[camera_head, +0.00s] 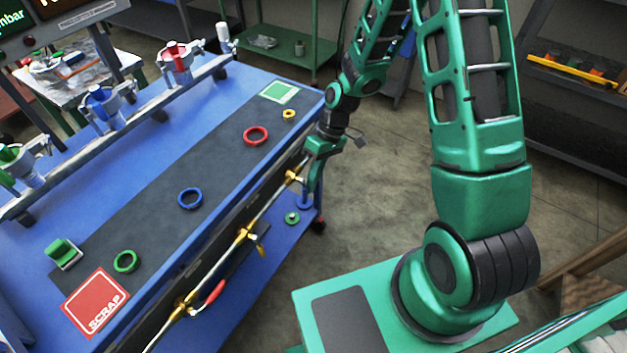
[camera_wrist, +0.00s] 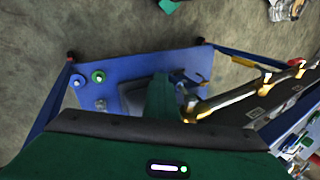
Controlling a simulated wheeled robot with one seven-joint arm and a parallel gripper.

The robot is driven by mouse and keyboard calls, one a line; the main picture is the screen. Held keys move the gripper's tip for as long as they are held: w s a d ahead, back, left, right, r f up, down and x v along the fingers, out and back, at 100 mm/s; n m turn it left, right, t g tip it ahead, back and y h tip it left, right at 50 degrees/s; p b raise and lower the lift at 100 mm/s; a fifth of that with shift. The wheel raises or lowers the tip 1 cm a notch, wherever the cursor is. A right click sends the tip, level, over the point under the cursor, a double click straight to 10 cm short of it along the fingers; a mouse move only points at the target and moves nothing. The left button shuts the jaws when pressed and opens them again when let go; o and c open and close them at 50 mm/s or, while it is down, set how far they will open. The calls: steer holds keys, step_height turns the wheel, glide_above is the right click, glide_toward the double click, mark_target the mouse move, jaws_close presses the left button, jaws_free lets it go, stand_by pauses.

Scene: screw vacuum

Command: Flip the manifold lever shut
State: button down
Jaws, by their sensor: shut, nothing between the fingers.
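The manifold is a brass-and-steel pipe (camera_head: 268,215) with brass valves along the bench's front side. A red-handled lever (camera_head: 215,291) slants out from the near valve (camera_head: 181,309). A yellow lever (camera_head: 261,247) hangs from the middle valve (camera_head: 243,234). My gripper (camera_head: 312,188) points down just beside the far valve (camera_head: 292,176). Its shut green fingers (camera_wrist: 162,98) show in the wrist view, left of the brass end of the manifold (camera_wrist: 194,112). Any lever at this far valve is hard to make out, and contact cannot be told.
The blue bench (camera_head: 222,88) carries several coloured rings on a dark strip, a red scrap pad (camera_head: 96,303) and a rail of clamps. A lower blue shelf (camera_wrist: 122,75) holds a green ring (camera_wrist: 98,77) and small parts. Open floor (camera_head: 385,185) lies right of the bench.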

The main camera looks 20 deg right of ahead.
steer(key=shift+s+a, duration=0.25)
steer(key=shift+a, duration=0.1)
steer(key=w+d+r, duration=0.5)
steer(key=d+r, duration=0.3)
steer(key=r, duration=0.1)
steer(key=s+d+r+m+h, duration=0.2)
steer(key=s+d+r, duration=0.2)
steer(key=d+r, duration=0.2)
steer(key=s+d+r+m+t, duration=0.1)
steer(key=s+d+r+m, duration=0.2)
steer(key=s, duration=0.4)
steer(key=s+d+r+m+h, duration=0.1)
steer(key=s+d+r+m, duration=0.3)
steer(key=s, duration=0.4)
steer(key=s+d+r+m+t+h, duration=0.1)
steer(key=s+d+r+m, duration=0.2)
steer(key=s+r, duration=0.2)
steer(key=s, duration=0.3)
steer(key=shift+d+m+t, duration=0.3)
